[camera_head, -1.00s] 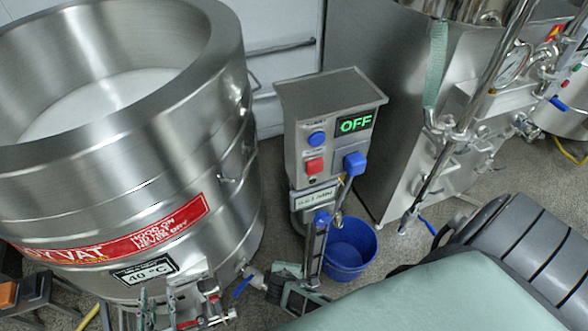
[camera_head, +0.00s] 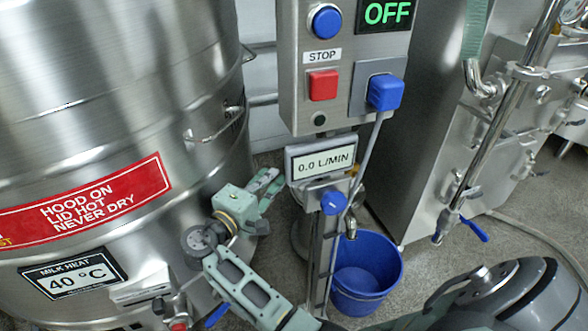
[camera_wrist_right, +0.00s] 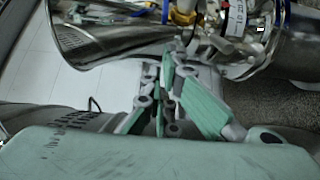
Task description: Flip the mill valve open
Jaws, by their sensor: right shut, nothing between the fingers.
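The mill unit's steel control box (camera_head: 293,105) reads OFF, and a panel below it reads 0.0 L/MIN (camera_head: 321,162). Below the panel, a blue knob or handle (camera_head: 334,203) sits on the steel body above a small spout (camera_head: 351,228); I cannot tell for sure that it is the mill valve. My right gripper (camera_head: 266,187) is shut and empty, left of this handle and apart from it, in front of the vat's side. The right wrist view shows its green fingers (camera_wrist_right: 165,92) near a steel cone-shaped part (camera_wrist_right: 105,40). My left gripper is not in view.
A steel vat (camera_head: 100,120) with a red label fills the left side. A blue bucket (camera_head: 372,298) stands on the floor below the spout. A blue push button (camera_head: 326,22), red stop button (camera_head: 323,85) and blue switch (camera_head: 385,92) are on the box. A steel machine (camera_head: 425,150) stands right.

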